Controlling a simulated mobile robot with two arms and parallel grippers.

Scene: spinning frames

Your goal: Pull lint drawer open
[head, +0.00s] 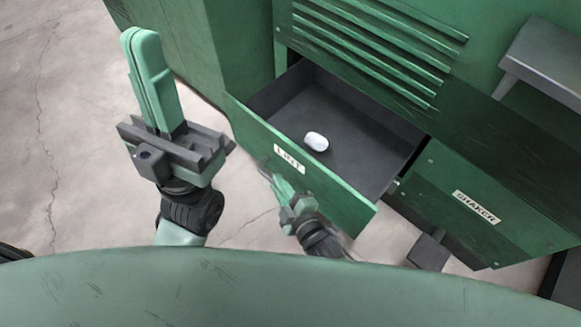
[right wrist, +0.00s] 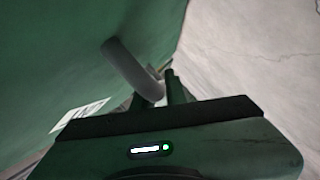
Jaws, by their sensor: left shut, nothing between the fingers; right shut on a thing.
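The lint drawer (head: 330,188) stands open out of the green machine, its front panel bearing a "LINT" label (head: 290,158). A small white lump (head: 316,141) lies inside on the dark drawer floor. My right gripper (head: 270,172) is at the drawer's front, just below the label. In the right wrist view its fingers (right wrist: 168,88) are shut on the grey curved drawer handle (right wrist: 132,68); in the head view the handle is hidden. My left gripper (head: 142,38) is shut and empty, pointing up, left of the drawer and apart from it.
A second panel labelled "SHAKER" (head: 476,207) is shut to the right of the drawer. Louvred slats (head: 375,45) are above the drawer, and a grey ledge (head: 545,60) juts out at the upper right. Cracked concrete floor (head: 60,120) is clear on the left.

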